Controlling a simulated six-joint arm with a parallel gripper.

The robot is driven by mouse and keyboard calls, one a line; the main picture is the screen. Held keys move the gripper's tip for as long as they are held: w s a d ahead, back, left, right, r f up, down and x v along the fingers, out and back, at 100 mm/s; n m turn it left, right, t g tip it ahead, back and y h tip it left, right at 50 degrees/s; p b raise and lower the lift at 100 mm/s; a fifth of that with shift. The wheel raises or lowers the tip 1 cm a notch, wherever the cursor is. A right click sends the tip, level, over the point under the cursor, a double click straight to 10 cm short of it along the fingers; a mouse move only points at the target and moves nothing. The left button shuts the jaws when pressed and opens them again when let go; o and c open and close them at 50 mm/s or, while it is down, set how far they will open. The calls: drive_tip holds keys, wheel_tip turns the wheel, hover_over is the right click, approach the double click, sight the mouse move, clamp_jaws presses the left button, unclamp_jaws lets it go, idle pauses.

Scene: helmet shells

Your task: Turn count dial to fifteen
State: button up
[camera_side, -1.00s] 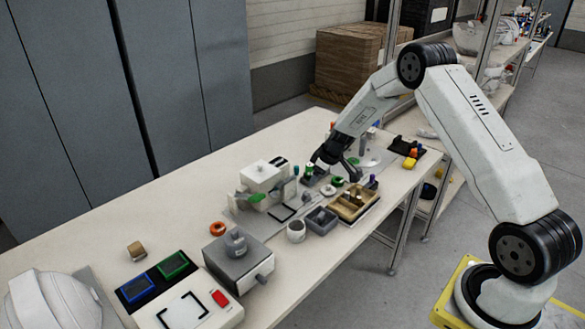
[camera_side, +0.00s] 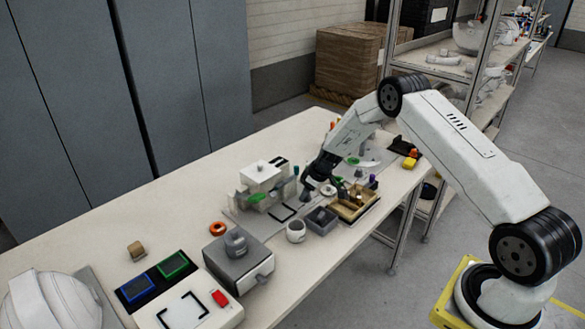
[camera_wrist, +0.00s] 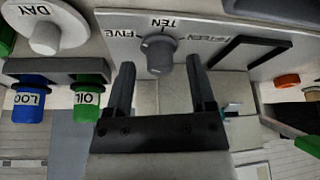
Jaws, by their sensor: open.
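The count dial (camera_wrist: 158,54) is a grey round knob on a pale plate in the wrist view, with FIVE, TEN and FIFTEEN printed around it. The FIFTEEN label (camera_wrist: 222,44) is to its right and partly covered by a dark frame. TEN is directly above the knob in the picture. I cannot tell clearly where its pointer aims. My gripper (camera_wrist: 160,64) is open, one finger on each side of the dial with gaps. In the side view my gripper (camera_side: 316,184) is low over the bench fixtures, and the dial is hard to make out there.
A DAY knob (camera_wrist: 45,35), a blue LOC piece (camera_wrist: 30,103) and a green OIL piece (camera_wrist: 88,101) are left of the dial. A dark frame (camera_wrist: 255,52) is close to its right. In the side view, a wooden compartment tray (camera_side: 353,203) is right of my gripper.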

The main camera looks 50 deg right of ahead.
drive_tip(key=shift+f, duration=0.1)
clamp_jaws()
